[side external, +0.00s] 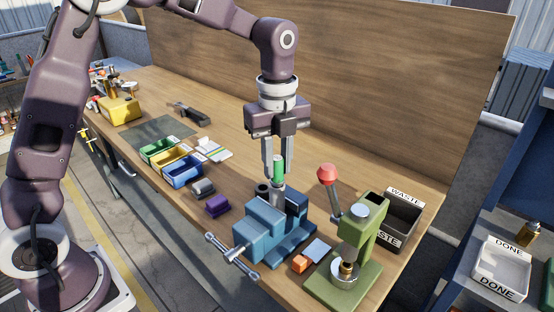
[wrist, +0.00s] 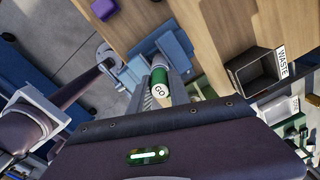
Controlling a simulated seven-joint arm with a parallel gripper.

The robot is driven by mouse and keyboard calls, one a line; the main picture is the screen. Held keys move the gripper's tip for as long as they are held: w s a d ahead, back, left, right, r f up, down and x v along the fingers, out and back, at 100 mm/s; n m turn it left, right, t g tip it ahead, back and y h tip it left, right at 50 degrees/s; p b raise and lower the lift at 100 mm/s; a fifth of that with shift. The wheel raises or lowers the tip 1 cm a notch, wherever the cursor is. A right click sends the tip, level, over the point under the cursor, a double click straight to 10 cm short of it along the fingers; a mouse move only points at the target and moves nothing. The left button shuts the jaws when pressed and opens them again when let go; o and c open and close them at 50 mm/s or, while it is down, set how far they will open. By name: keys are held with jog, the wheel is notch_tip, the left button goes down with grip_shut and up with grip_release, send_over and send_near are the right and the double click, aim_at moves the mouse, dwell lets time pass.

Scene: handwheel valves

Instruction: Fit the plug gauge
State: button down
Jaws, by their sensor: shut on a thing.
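The plug gauge has a green handle (side external: 278,166) and stands upright between the fingers of my gripper (side external: 277,173), which is shut on it. In the wrist view its white end marked GO (wrist: 160,91) faces the camera. The gauge is over the blue vise (side external: 262,228), near its jaws. A grey metal cylinder (side external: 277,188) shows directly below the green handle. I cannot tell whether it is the gauge's own end or a part held in the vise. A dark round piece (side external: 262,190) is just left of it.
A green press (side external: 365,240) with a red-knobbed lever stands right of the vise, before a WASTE bin (side external: 405,215). An orange block (side external: 300,263) lies between them. Colored bins (side external: 183,172) and a purple block (side external: 217,205) are left. A DONE tray (side external: 500,272) is far right.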

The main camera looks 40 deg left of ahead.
jog(key=shift+f, duration=0.15)
jog(key=c, duration=1.1)
grip_release()
jog(key=shift+c, duration=0.2)
notch_tip(320, 180, up, 7)
jog(key=shift+r, duration=0.1)
